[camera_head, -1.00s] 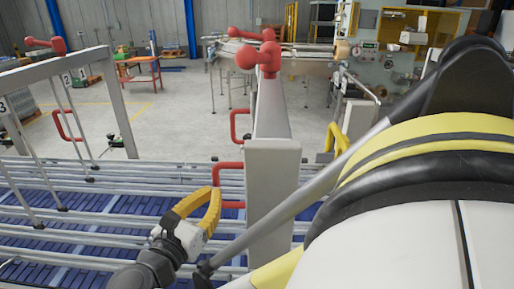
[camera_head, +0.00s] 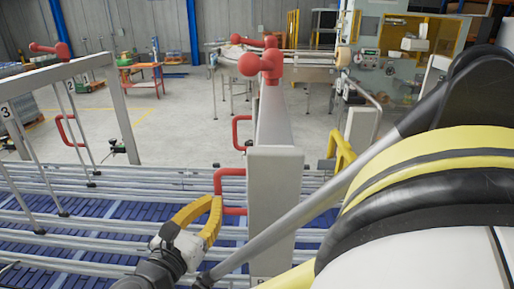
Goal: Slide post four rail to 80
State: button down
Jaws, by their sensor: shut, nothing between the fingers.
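A red U-shaped handle (camera_head: 230,171) sticks out to the left from a light grey upright post (camera_head: 274,210) in the middle. My gripper (camera_head: 214,203), with yellow fingers, is shut and empty. Its fingertips are at the left side of this handle in the picture; I cannot tell whether they touch it. Long grey rails (camera_head: 110,193) run across over the blue conveyor (camera_head: 100,238). Labels 3 (camera_head: 6,112) and 2 (camera_head: 70,86) show on the left. No label 4 is readable, and no scale reading for 80 can be made out.
Red clamp knobs (camera_head: 262,62) sit on top of the central beam. A second red handle (camera_head: 240,132) is farther back. A yellow handle (camera_head: 343,153) is right of the post. My arm covers the right side. Open floor lies behind the conveyor.

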jog(key=shift+s+a+b, duration=0.2)
jog(key=shift+s+b, duration=0.25)
jog(key=shift+s, duration=2.2)
dwell(1.2)
jog(key=c, duration=1.3)
grip_release()
jog(key=shift+o, duration=0.2)
